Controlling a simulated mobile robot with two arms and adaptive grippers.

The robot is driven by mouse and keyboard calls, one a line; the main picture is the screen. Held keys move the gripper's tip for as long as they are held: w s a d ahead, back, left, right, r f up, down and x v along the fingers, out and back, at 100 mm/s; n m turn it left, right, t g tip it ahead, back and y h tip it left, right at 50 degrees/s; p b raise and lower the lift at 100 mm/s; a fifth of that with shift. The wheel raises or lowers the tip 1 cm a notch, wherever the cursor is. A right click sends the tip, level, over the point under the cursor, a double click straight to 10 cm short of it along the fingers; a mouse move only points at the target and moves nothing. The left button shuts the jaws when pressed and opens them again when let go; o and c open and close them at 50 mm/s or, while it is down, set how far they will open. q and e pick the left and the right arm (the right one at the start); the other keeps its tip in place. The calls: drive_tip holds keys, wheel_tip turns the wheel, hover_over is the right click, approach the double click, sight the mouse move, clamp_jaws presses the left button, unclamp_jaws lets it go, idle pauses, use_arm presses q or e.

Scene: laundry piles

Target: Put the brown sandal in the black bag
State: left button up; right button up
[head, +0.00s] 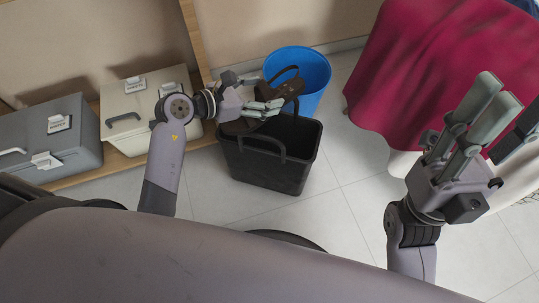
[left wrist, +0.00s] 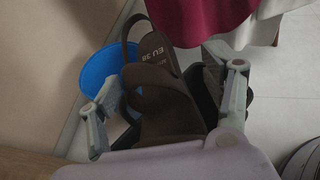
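The brown sandal (head: 290,88) is in my left gripper (head: 262,106), up above the far rim of the black bag (head: 268,172). In the left wrist view the sandal (left wrist: 165,112) lies between the two fingers, with "EU 38" on its sole and a strap loop at its far end. My left gripper (left wrist: 168,100) appears closed on the sandal's sides. The black bag stands upright on the floor with its top open and a handle at the front. My right gripper (head: 500,120) is raised at the right, its fingers apart and empty.
A blue bin (head: 313,75) stands just behind the black bag. A white box (head: 150,110) and a grey box (head: 45,138) sit on a wooden shelf at the left. A table with a crimson cloth (head: 430,65) stands at the right. Tiled floor (head: 350,215) is clear in front.

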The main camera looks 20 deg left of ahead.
use_arm(q)
drive_tip(key=shift+o, duration=1.1)
drive_tip(key=shift+s+a, duration=0.1)
drive_tip(key=v, duration=1.1)
drive_tip(key=shift+s+a+r, duration=0.2)
drive_tip(key=shift+s+r, duration=0.05)
